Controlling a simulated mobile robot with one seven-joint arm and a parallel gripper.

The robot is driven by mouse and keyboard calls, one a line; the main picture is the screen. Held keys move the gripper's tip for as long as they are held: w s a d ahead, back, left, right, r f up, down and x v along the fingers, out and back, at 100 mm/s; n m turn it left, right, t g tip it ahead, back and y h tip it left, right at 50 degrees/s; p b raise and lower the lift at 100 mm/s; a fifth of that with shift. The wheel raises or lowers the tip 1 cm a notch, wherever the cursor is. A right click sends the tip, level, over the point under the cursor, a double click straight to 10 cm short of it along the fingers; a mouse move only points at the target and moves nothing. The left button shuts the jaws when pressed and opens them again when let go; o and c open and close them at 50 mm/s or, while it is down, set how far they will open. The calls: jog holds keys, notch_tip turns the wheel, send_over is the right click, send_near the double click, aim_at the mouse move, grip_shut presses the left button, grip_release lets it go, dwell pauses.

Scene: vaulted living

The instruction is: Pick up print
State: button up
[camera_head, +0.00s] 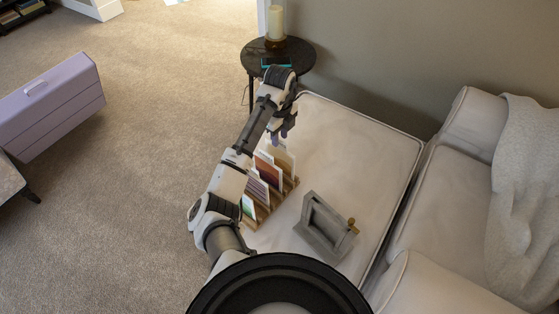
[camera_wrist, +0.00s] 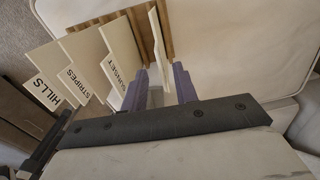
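A slatted wooden rack (camera_head: 287,194) stands on the cream seat and holds several upright prints. In the wrist view three cards read HILLS (camera_wrist: 48,92), STRIPES (camera_wrist: 80,76) and SUNSET (camera_wrist: 122,62). In the head view, a striped print (camera_head: 256,187) and a red-orange print (camera_head: 268,171) stand in front of a tan print (camera_head: 283,156). My gripper (camera_head: 284,131) is over the rack's far end. In the wrist view its two purple fingers (camera_wrist: 159,90) are apart, with the last card (camera_wrist: 158,52) nearly edge-on between them. Gaps show beside this card; its label is not readable.
A grey wooden frame (camera_head: 325,226) with a brass-coloured knob stands right of the rack on the cream seat (camera_head: 355,140). A round dark side table (camera_head: 302,56) with a candle (camera_head: 275,22) is beyond.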

aim_at(280, 147)
jog(key=shift+w+f+p, duration=0.1)
jog(key=shift+f+p, duration=0.45)
jog(key=shift+f, duration=2.7)
grip_shut()
